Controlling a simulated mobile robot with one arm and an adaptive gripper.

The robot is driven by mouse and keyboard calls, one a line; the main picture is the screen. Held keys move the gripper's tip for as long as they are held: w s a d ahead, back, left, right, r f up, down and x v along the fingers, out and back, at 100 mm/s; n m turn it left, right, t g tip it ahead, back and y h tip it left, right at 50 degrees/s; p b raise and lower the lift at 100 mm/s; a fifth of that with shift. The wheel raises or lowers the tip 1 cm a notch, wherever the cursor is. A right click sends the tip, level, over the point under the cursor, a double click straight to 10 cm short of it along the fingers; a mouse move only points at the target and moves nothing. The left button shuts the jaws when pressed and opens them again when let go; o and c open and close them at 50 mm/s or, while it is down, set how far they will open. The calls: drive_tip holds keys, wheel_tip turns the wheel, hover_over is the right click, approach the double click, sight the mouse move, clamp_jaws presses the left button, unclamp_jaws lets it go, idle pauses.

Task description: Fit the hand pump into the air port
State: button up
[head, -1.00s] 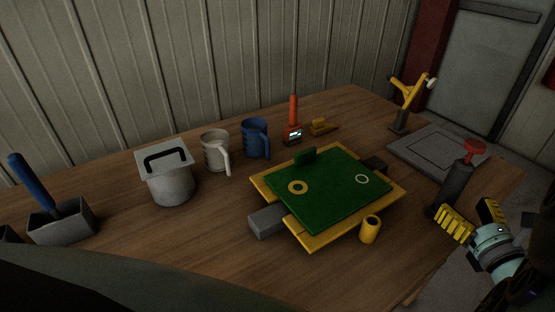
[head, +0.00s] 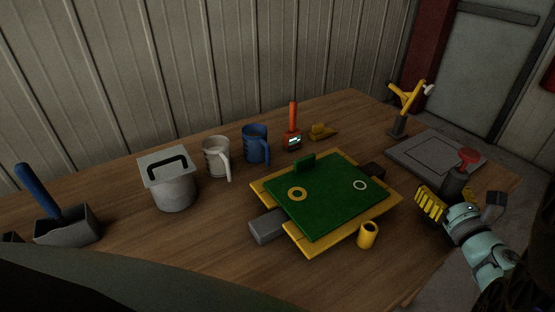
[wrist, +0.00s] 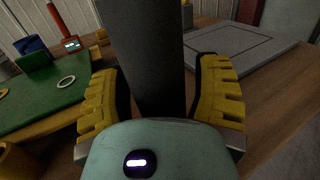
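The hand pump, a dark upright cylinder with a red handle (head: 468,157), stands at the right side of the table. Its dark body (wrist: 155,60) fills the middle of the wrist view. My gripper (wrist: 160,95) is around the body, one yellow finger on each side. A narrow gap shows at the right finger, so it looks open; contact on the left is unclear. The green mould plate (head: 325,205) lies on a yellow base left of the gripper. It carries a yellow ring (head: 297,194) and a pale ring (head: 360,185); which one is the air port is not clear.
A hollow yellow cylinder (head: 367,235) stands at the mould's front edge. A grey flat panel (head: 425,150) and a yellow tool on a stand (head: 403,108) are behind the pump. A lidded pot (head: 172,185), white mug (head: 216,158) and blue mug (head: 255,145) stand left.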

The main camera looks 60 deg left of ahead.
clamp_jaws()
idle(0.3)
drive_tip(key=shift+r, duration=0.1)
